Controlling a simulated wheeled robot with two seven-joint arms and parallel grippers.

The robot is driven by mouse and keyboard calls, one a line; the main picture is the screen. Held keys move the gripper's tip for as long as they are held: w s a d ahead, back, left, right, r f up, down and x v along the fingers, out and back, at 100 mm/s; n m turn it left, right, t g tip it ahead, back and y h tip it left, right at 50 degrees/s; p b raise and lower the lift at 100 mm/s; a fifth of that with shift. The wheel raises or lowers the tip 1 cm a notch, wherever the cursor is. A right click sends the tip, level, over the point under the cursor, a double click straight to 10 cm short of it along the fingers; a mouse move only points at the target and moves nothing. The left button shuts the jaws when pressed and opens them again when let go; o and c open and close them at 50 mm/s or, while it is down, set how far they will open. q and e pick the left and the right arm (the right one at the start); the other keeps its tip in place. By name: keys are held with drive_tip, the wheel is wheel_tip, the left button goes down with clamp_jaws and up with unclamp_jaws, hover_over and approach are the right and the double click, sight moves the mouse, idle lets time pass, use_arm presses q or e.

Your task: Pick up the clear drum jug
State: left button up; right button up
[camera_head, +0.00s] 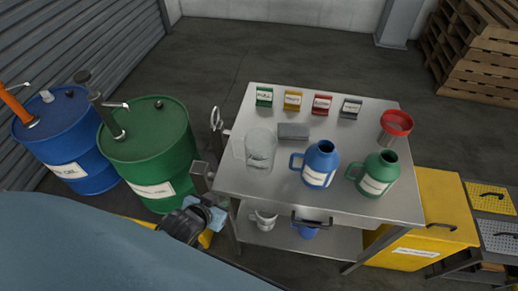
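The clear drum jug (261,152) stands upright on the left part of the metal cart top (290,191). It is see-through, and its handle points left. My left gripper (207,212) is low at the left of the cart, in front of and below the jug, and apart from it. Its dark body shows, but its fingers are not clear enough to tell open from shut. My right gripper is not in view.
A blue jug (320,163), a green jug (375,174) and a red-topped container (396,124) stand right of the clear jug. A grey block (293,131) and small labelled boxes lie behind. Green (150,145) and blue (60,135) drums with pumps stand left.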

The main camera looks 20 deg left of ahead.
sight(233, 149)
use_arm(q)
drive_tip(key=w+a+r+t, duration=0.2)
drive_tip(key=w+r+t, duration=0.2)
drive_tip(key=r, duration=0.5)
drive_tip(key=shift+n, duration=0.3)
drive_tip(key=x, duration=0.8)
drive_tip(key=shift+w+r, duration=0.25)
drive_tip(key=shift+r, duration=0.15)
drive_tip(key=shift+r+b+x, duration=0.15)
drive_tip(key=shift+r+x, duration=0.05)
drive_tip(key=shift+x, duration=1.1)
drive_tip(key=shift+r+b+x, duration=0.15)
drive_tip(key=shift+r+x, duration=0.1)
drive_tip(key=shift+x, duration=1.05)
drive_tip(key=shift+w+a, duration=0.1)
drive_tip(key=shift+w, duration=0.05)
drive_tip(key=shift+c, duration=0.3)
clamp_jaws()
